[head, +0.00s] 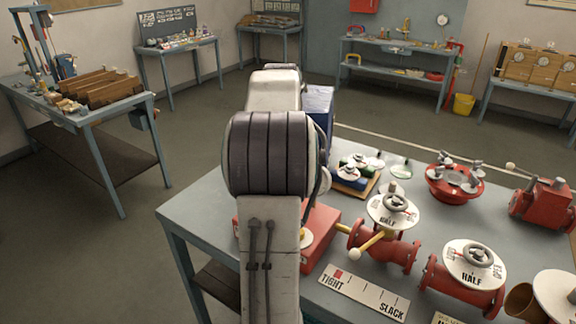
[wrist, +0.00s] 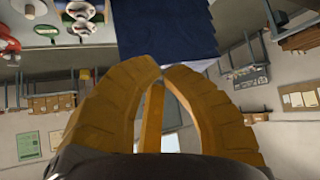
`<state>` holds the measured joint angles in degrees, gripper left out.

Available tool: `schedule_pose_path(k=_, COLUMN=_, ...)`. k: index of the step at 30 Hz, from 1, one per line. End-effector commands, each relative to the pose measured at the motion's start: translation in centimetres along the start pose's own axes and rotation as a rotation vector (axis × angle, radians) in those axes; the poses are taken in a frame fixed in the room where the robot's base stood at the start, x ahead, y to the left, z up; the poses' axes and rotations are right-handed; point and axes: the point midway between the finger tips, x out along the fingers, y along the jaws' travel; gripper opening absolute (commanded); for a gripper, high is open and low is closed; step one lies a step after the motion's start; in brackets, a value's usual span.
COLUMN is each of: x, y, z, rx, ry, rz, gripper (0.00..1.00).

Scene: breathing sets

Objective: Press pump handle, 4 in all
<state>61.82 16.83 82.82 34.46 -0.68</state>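My gripper (wrist: 165,70) shows in the wrist view as two yellow-brown fingers whose tips meet or nearly meet, with no object visible between the tips. A narrow brown bar shows between the fingers lower down. A dark blue block (wrist: 165,30) lies beyond the tips; whether they touch it I cannot tell. In the head view my arm hides the gripper, and part of the blue block (head: 319,103) shows behind it. A long thin rod (head: 430,147) with a pale knob runs over the bench's far side; it may be the pump handle, but I cannot tell. A red pump-like body (head: 545,205) stands at the right.
The grey bench (head: 190,215) holds a red box (head: 318,235), a valve with a yellow lever (head: 372,243), another red valve (head: 465,290), a red flanged fitting (head: 455,190) and a TIGHT/SLACK plate (head: 365,292). Open floor lies to the left.

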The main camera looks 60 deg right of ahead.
Motion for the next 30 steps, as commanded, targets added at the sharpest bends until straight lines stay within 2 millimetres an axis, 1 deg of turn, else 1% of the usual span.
schedule_pose_path(k=8, x=0.4, y=0.0, z=0.4, rx=0.0, ry=-0.001, rz=0.0, gripper=0.0)
schedule_pose_path(k=14, x=1.7, y=0.0, z=1.9, rx=0.001, ry=-0.004, rz=0.0, gripper=0.0)
schedule_pose_path(k=25, x=4.9, y=-0.1, z=5.0, rx=0.001, ry=-0.001, rz=0.0, gripper=0.0)
schedule_pose_path(k=30, x=5.6, y=-0.1, z=5.8, rx=0.001, ry=-0.001, rz=0.0, gripper=0.0)
